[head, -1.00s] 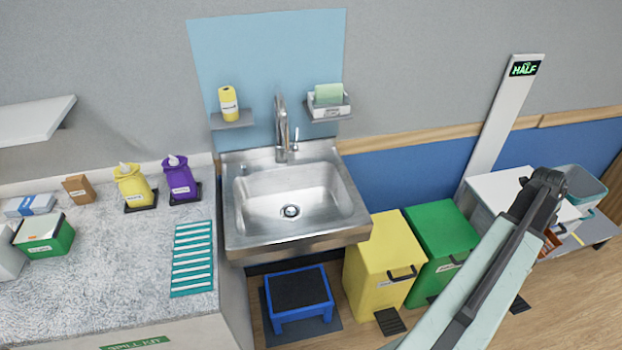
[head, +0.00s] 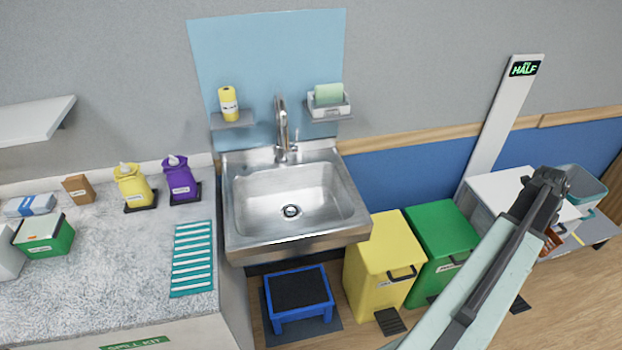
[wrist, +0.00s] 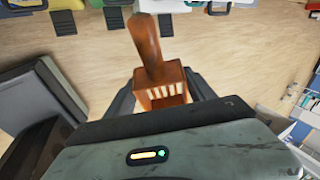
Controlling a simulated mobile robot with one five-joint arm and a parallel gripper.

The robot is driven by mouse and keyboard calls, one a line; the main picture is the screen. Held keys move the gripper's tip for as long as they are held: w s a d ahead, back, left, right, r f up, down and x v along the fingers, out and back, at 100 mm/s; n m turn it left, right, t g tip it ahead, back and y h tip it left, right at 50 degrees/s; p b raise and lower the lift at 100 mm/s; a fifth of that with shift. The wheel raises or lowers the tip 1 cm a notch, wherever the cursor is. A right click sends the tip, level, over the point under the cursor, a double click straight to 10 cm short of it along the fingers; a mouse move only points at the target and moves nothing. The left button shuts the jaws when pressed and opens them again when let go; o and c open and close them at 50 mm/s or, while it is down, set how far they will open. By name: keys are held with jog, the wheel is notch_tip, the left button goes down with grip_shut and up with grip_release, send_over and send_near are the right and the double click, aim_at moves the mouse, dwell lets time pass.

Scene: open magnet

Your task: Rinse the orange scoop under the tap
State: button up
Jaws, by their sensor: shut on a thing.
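The orange scoop (wrist: 149,50) is in my gripper (wrist: 160,95) in the wrist view. Its handle points up in that picture, and its slotted head sits between the two dark fingers, which are shut on it. In the head view a small part of the scoop (head: 552,242) shows at the right, beside my arm; my gripper is mostly hidden there. The tap (head: 282,125) stands at the back of the steel sink (head: 290,190), well to the left of the scoop. No water is visible from the tap, and the basin looks empty.
A yellow bin (head: 385,265) and a green bin (head: 440,240) stand right of the sink. A blue step stool (head: 298,298) is below it. A counter (head: 120,270) with bottles and boxes lies left. A white cabinet (head: 490,190) and a grey tub (head: 580,185) are at right.

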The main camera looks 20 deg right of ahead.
jog(key=shift+a, duration=0.45)
jog(key=shift+d, duration=0.15)
jog(key=shift+d, duration=0.5)
jog(key=shift+a, duration=0.15)
jog(key=shift+a, duration=0.5)
jog(key=s, duration=0.8)
jog(key=shift+d, duration=0.45)
